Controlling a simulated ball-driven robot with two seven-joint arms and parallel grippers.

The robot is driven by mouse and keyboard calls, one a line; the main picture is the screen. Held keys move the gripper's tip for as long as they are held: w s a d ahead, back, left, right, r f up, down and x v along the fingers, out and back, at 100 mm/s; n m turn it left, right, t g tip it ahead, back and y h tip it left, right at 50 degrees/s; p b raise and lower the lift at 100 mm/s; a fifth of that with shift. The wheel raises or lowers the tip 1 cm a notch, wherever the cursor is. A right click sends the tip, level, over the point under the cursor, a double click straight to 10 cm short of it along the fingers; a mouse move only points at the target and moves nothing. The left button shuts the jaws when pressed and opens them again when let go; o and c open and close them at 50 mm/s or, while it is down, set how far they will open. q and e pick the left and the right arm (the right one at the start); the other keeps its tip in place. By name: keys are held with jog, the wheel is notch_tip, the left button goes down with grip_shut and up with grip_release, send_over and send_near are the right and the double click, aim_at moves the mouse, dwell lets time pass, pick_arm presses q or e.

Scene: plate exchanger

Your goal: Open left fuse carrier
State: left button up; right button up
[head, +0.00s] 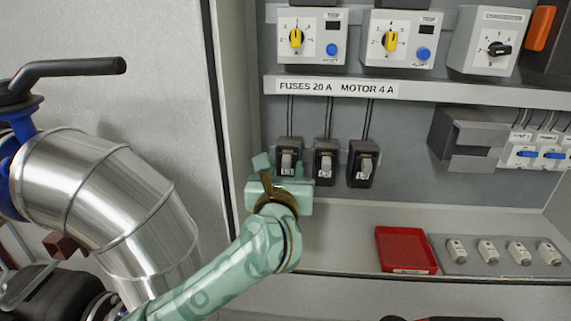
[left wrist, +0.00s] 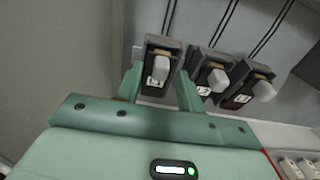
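The left fuse carrier (head: 287,161) is a black block with a light grey handle, first in a row of three on the cabinet's back wall. In the left wrist view the left fuse carrier (left wrist: 159,66) appears upright, with its handle and a white label facing me. My left gripper (head: 277,172) is open in front of its lower part. In the left wrist view the fingers of my left gripper (left wrist: 159,88) stand apart, one to each side of this carrier. I cannot tell whether either finger touches it. My right gripper is not in view.
The middle carrier (head: 325,163) and right carrier (head: 363,165) sit close to the right. A labelled rail (head: 440,93) runs above. A red tray (head: 404,250) and a grey holder with several fuses (head: 455,267) lie on the shelf. A steel pipe (head: 105,200) stands at left.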

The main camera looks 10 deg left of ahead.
aim_at(286, 167)
pick_arm(q)
jog(key=shift+w, duration=0.5)
grip_shut()
jog(key=shift+s+f+b, duration=0.2)
jog(key=shift+f+b, duration=0.1)
jog(key=shift+b, duration=0.5)
jog(key=s+f+t+b, duration=0.1)
jog(key=t+b, duration=0.1)
jog(key=b, duration=0.4)
jog(key=f+t+b, duration=0.1)
jog(key=t+b, duration=0.1)
jog(key=b, duration=0.4)
jog(key=s+f+t+b, duration=0.1)
jog(key=t+b, duration=0.2)
jog(key=b, duration=0.3)
jog(key=shift+s+f+b, duration=0.3)
jog(key=shift+f+b, duration=0.05)
jog(key=shift+b, duration=0.05)
